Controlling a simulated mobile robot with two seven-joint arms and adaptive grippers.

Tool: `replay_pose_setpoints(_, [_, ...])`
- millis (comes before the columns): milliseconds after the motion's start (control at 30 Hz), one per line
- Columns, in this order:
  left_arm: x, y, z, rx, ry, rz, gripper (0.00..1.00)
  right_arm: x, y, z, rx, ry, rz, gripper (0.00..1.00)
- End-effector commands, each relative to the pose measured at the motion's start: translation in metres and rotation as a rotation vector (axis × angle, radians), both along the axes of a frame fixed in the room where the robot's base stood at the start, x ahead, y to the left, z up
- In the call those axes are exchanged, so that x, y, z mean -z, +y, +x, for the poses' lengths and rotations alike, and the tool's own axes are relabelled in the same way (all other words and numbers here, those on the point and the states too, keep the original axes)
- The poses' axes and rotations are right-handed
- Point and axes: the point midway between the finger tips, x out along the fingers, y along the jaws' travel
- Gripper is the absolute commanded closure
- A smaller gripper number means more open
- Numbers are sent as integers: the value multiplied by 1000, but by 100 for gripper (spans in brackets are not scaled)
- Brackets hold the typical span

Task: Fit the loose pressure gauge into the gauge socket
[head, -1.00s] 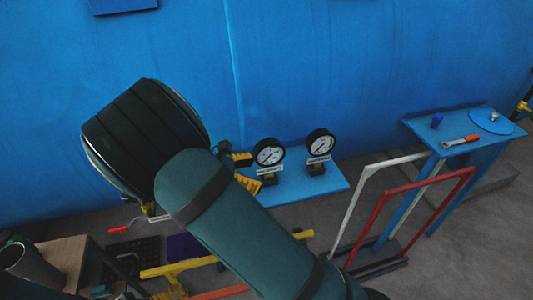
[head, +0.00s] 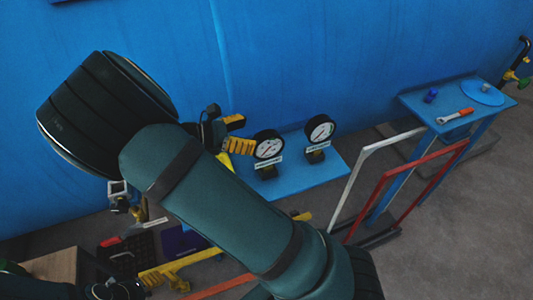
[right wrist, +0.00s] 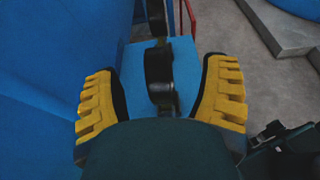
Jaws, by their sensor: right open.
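Two round white-faced gauges with black rims stand upright on a blue shelf (head: 335,172) against the big blue vessel: a left gauge (head: 268,147) and a right gauge (head: 320,129). Each has a small label below its dial, too small to read. I cannot tell which is loose, and no socket can be made out. My right gripper (head: 240,134) has yellow ridged fingers and is open beside the left gauge. In the right wrist view a black gauge body (right wrist: 158,72) shows edge-on between the spread fingers, not gripped. A dark part at lower left may be my left gripper (head: 118,289).
White (head: 350,180) and red (head: 402,198) frames stand right of the shelf. Yellow bars and a dark crate lie at lower left. My right arm hides part of the floor.

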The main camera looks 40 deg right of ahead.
Motion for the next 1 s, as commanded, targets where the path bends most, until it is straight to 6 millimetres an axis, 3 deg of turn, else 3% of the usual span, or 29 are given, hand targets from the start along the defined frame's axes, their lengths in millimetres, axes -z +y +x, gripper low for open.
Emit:
replay_pose_setpoints(100, [2, 0, 0, 0, 0, 0, 40, 7, -18, -6, 3, 2, 0, 27])
replay_pose_setpoints(367, [3, 0, 0, 0, 0, 1, 40, 13, -34, -10, 1, 1, -1, 27])
replay_pose_setpoints(700, [7, 0, 0, 0, 0, 1, 40, 34, -71, -19, 2, 2, 0, 27])
replay_pose_setpoints(1000, [7, 0, 0, 0, 0, 1, 40, 35, -75, -20, -1, 0, 1, 27])
